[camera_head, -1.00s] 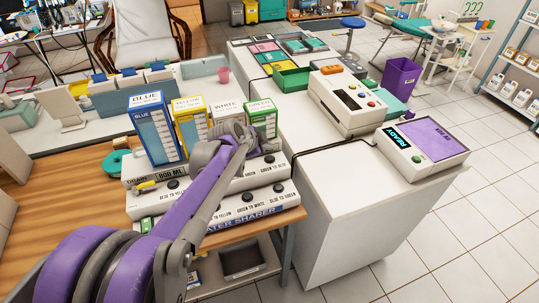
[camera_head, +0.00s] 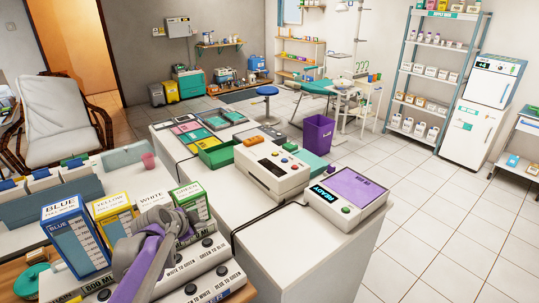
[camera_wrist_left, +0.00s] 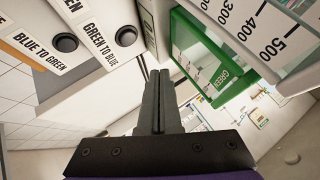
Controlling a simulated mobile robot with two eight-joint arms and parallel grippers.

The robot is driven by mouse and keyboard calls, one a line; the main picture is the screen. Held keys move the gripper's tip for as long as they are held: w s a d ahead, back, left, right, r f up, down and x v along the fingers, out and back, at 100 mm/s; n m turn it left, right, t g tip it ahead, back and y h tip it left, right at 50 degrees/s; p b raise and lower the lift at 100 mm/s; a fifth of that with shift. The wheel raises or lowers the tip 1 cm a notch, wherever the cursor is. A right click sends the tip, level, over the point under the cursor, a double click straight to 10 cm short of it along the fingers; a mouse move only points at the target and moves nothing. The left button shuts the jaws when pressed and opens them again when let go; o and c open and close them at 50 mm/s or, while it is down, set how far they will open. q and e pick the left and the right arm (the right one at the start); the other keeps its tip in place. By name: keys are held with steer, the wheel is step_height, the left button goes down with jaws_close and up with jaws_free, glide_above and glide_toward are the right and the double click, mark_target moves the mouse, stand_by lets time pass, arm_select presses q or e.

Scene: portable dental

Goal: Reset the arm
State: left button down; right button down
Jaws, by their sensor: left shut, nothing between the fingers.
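My left arm comes in from the bottom of the head view, with its grey wrist in front of the white and green boxes. In the left wrist view my left gripper (camera_wrist_left: 158,75) is shut and empty, its two dark fingers together. Its fingertips are hidden in the head view. Beside the fingers in the wrist view are the green graduated container (camera_wrist_left: 235,50) and a white panel (camera_wrist_left: 85,30) with black knobs. The green container (camera_head: 191,203) also shows in the head view. My right gripper is not in view.
Blue (camera_head: 72,232), yellow (camera_head: 113,218) and white containers stand close around my left wrist, above the knobbed panel (camera_head: 205,287). A white counter (camera_head: 290,240) to the right carries a device with a purple screen (camera_head: 352,186). Open tiled floor lies further right.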

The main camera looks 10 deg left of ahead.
arm_select(q)
steer(key=s+d+f+n+g, duration=0.2)
steer(key=s+d, duration=0.5)
steer(key=s, duration=0.6)
steer(key=s+d+f+n+g, duration=0.1)
steer(key=s+d+f+n, duration=0.3)
steer(key=s, duration=1)
steer(key=d+n, duration=0.3)
steer(key=d, duration=0.1)
steer(key=shift+d+f+g+y+p, duration=0.15)
steer(key=shift+f+g+y+p, duration=0.05)
steer(key=shift+g+y+p, duration=0.2)
